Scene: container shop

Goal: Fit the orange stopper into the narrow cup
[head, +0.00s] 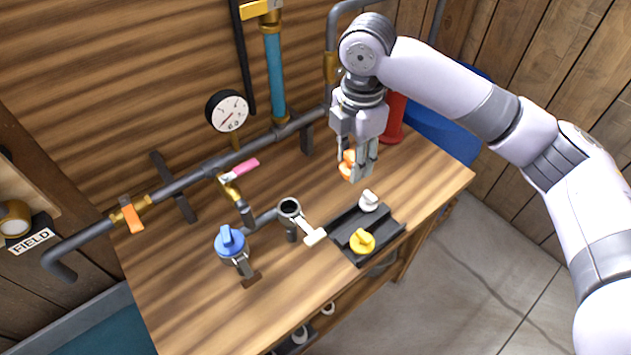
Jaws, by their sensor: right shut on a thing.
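The orange stopper (346,169) is between the fingers of my right gripper (357,168), which is shut on it. The fingers hide part of the stopper. It hangs behind the black tray, over the right part of the bench. An open dark grey cup (289,207) with a white lever stands to the left and nearer, apart from the gripper. Its round mouth faces up and looks empty; I take it as the narrow cup. My left gripper is not in view.
A black tray (378,238) holds a white stopper (368,201) and a yellow stopper (362,241). A blue stopper (229,241) sits on another fitting at left. Pipes with a gauge (227,111) and a pink lever (240,170) run behind. A red cylinder (394,118) stands behind the gripper.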

